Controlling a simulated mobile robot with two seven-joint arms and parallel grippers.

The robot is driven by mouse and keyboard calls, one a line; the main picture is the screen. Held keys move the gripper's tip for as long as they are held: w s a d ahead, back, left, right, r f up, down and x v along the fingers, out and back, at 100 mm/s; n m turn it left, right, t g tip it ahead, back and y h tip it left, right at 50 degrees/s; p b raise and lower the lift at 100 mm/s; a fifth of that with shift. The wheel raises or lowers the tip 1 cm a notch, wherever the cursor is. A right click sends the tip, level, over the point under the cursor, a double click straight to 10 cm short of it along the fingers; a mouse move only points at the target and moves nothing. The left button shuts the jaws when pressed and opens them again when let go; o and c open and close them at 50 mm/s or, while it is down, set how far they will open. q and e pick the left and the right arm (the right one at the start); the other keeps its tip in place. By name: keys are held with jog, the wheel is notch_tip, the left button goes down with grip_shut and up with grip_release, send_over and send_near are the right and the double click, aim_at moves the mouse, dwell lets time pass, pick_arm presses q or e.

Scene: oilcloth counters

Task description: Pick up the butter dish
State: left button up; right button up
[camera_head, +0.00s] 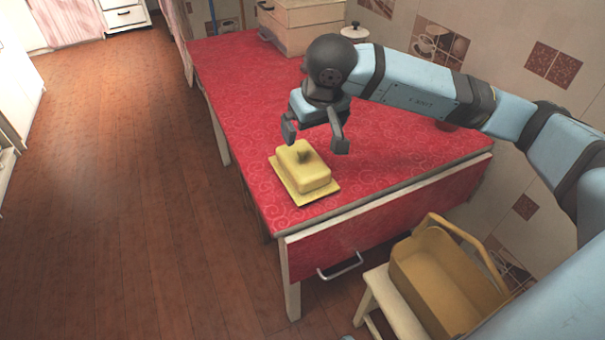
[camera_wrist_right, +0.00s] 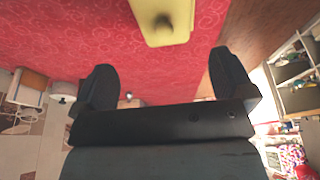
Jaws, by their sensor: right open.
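The yellow butter dish (camera_head: 304,170) sits upright on the red patterned oilcloth of the counter (camera_head: 240,90), near its front edge. It has a lid with a small knob and a flat base plate. My right gripper (camera_head: 315,140) is open and empty, with its fingers just behind and above the dish, apart from it. In the right wrist view the dish (camera_wrist_right: 165,18) is cut off by the top edge, ahead of the open fingers (camera_wrist_right: 160,85). My left gripper is not in view.
Boxes (camera_head: 300,25) and a white-lidded pot (camera_head: 355,32) stand at the counter's far end by the tiled wall. A yellow basket (camera_head: 445,280) stands on a white stool (camera_head: 385,300) at lower right. The counter left of the dish is clear.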

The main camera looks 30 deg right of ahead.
aim_at(303, 156)
jog(key=b+x, duration=0.1)
jog(key=x, duration=0.7)
jog(key=shift+a+f, duration=0.1)
jog(key=b+x, duration=0.1)
jog(key=x, duration=0.3)
jog(key=shift+w+a+f, duration=0.15)
jog(key=shift+w+f, duration=0.05)
jog(key=shift+f, duration=0.1)
jog(key=c, duration=0.7)
jog(key=shift+r, duration=0.1)
jog(key=shift+c, duration=1.4)
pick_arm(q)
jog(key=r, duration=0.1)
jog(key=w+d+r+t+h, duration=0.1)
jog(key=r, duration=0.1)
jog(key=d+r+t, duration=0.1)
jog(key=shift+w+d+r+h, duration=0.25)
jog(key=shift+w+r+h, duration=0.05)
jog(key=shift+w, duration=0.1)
